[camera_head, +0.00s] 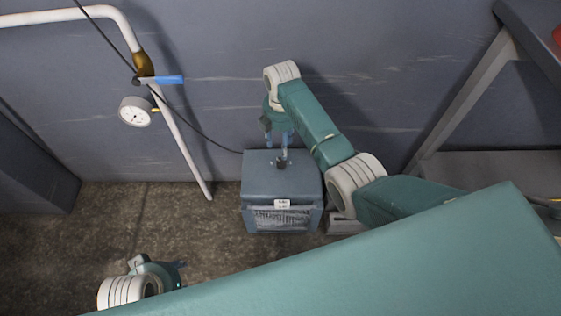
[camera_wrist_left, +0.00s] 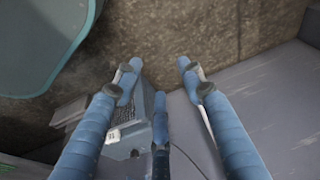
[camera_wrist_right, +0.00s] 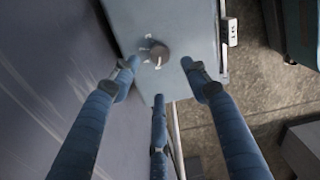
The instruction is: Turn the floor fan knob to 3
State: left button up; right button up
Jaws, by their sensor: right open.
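The floor fan (camera_head: 262,188) is a blue-grey box with a front grille on the floor by the wall. Its round brown-grey knob (camera_wrist_right: 159,54) is on the top face, with small white marks around it; the setting is too small to read. The knob (camera_head: 281,162) also shows in the head view. My right gripper (camera_head: 279,146) is just above the knob, pointing down. In the right wrist view its blue fingers (camera_wrist_right: 160,68) are open, spread on either side of the knob with nothing between them. My left gripper (camera_head: 181,270) is low at the left, away from the fan, its fingers (camera_wrist_left: 158,68) open and empty.
A white pipe (camera_head: 182,148) with a gauge (camera_head: 135,112) and blue-handled valve (camera_head: 162,79) stands left of the fan. A black cable (camera_head: 208,137) runs to the fan. A grey shelf (camera_head: 480,165) is at the right. Floor left of the fan is clear.

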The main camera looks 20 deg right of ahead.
jog(key=b, duration=0.2)
send_over(282, 161)
notch_tip(282, 161, down, 4)
jog(key=shift+a+f, duration=0.1)
jog(key=shift+f, duration=0.1)
notch_tip(282, 161, down, 3)
jog(key=shift+f+b, duration=0.1)
jog(key=shift+b, duration=0.4)
jog(key=shift+f+b, duration=0.35)
jog(key=shift+f, duration=0.65)
pick_arm(q)
jog(key=shift+t, duration=0.8)
jog(key=r, duration=0.1)
jog(key=w+r, duration=0.1)
jog(key=r, duration=0.2)
jog(key=shift+w+d+r, duration=0.2)
jog(key=shift+w+d, duration=0.05)
jog(key=shift+w, duration=0.1)
pick_arm(e)
jog(key=shift+c, duration=0.3)
jog(key=c, duration=1.1)
